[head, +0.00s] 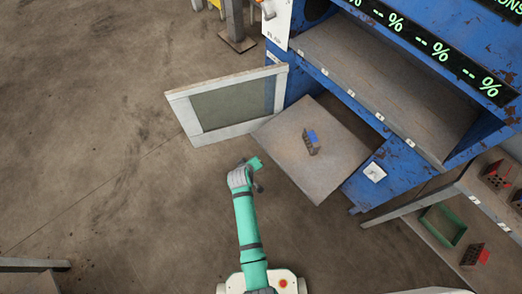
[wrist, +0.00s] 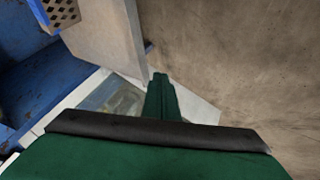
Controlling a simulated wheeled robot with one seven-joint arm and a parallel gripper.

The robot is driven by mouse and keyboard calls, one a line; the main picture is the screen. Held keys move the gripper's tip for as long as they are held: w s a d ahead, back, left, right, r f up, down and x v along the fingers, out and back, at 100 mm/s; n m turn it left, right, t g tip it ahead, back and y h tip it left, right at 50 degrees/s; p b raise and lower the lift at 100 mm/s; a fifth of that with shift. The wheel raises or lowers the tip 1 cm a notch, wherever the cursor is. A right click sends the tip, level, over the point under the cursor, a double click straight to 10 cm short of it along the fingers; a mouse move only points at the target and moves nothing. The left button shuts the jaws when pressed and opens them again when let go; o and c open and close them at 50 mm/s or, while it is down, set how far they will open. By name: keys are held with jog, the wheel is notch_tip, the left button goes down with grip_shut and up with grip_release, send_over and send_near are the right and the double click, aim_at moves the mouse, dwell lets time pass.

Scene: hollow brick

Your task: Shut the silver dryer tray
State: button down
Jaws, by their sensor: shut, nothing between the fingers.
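The silver dryer tray (head: 285,150) is a flat grey plate sticking out of the blue dryer (head: 392,165). A small dark hollow brick (head: 311,147) with a blue part stands on it. In the wrist view the tray (wrist: 105,35) is at the upper left, with a perforated brick (wrist: 62,12) at its top. My green gripper (head: 256,164) is beside the tray's outer left edge, over the floor in the head view. In the wrist view my gripper (wrist: 160,82) is shut and empty, and points past the tray's edge. I cannot tell whether it touches the tray.
A white-framed door with a window (head: 232,105) stands open left of the tray; it also shows in the wrist view (wrist: 108,97). A shelf (head: 365,80) runs above the tray. A rack with a green bin (head: 443,226) and red-marked bricks (head: 474,255) is at right.

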jog(key=w+d+f, duration=0.5)
jog(key=w+f, duration=0.3)
jog(key=shift+w, duration=0.4)
dwell(0.4)
